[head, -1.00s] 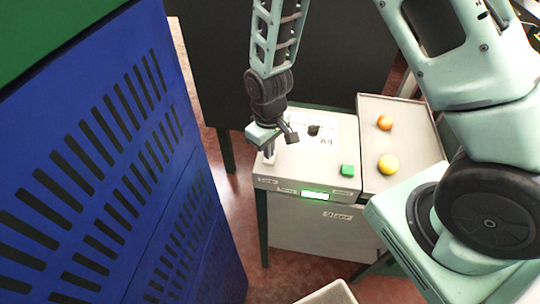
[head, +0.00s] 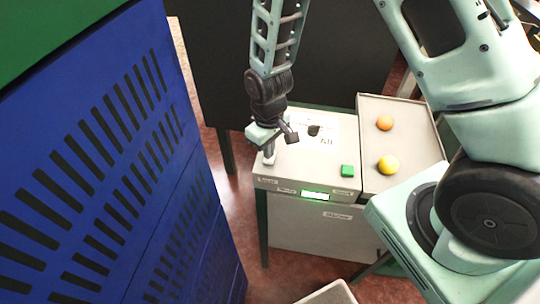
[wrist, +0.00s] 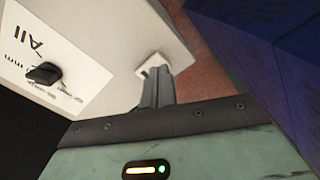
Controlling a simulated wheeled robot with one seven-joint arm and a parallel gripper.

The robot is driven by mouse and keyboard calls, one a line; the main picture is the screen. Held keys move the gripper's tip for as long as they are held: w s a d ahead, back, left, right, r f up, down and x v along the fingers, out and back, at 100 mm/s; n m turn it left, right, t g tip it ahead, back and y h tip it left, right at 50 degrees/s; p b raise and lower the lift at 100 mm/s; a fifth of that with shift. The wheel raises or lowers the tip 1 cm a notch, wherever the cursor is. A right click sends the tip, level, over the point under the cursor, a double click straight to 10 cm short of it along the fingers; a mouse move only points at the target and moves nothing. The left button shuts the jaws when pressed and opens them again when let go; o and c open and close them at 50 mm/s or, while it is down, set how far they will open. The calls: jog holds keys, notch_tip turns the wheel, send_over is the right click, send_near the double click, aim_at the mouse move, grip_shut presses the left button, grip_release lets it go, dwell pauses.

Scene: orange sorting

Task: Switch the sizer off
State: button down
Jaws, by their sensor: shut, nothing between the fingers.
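The sizer (head: 300,178) is a pale box on dark legs, with a green-lit display (head: 314,196) on its front edge. The knob also shows in the wrist view (wrist: 43,73). My gripper (head: 268,160) points down at the top's left edge, away from the green button. In the wrist view its fingers (wrist: 157,80) are together, with tips at a small white square piece (wrist: 150,62). The fingers partly hide that piece; I cannot tell whether they touch it.
A grey tray (head: 418,150) adjoins the sizer on the right, holding an orange fruit (head: 384,123) and a yellow one (head: 388,164). A tall blue slatted crate stack (head: 90,190) stands close on the left. A dark panel (head: 215,70) is behind.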

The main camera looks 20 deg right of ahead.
aim_at(268, 161)
jog(key=shift+f+b, duration=0.75)
jog(key=shift+f, duration=0.2)
dwell(0.6)
jog(key=shift+r+p, duration=2.75)
jog(key=shift+r, duration=0.8)
jog(key=shift+s+a+b, duration=0.15)
jog(key=shift+a+b, duration=0.1)
jog(key=shift+b, duration=0.1)
jog(key=s+a+r+n+b, duration=0.1)
jog(key=s+a+r+b, duration=0.1)
jog(key=s+b, duration=0.5)
jog(key=s+a+r+n+b, duration=0.2)
jog(key=s+b, duration=0.4)
jog(key=s, duration=0.6)
jog(key=shift+s+a+r+y+b, duration=0.3)
jog(key=shift+s+a+r+b, duration=0.05)
jog(key=shift+a+r, duration=0.55)
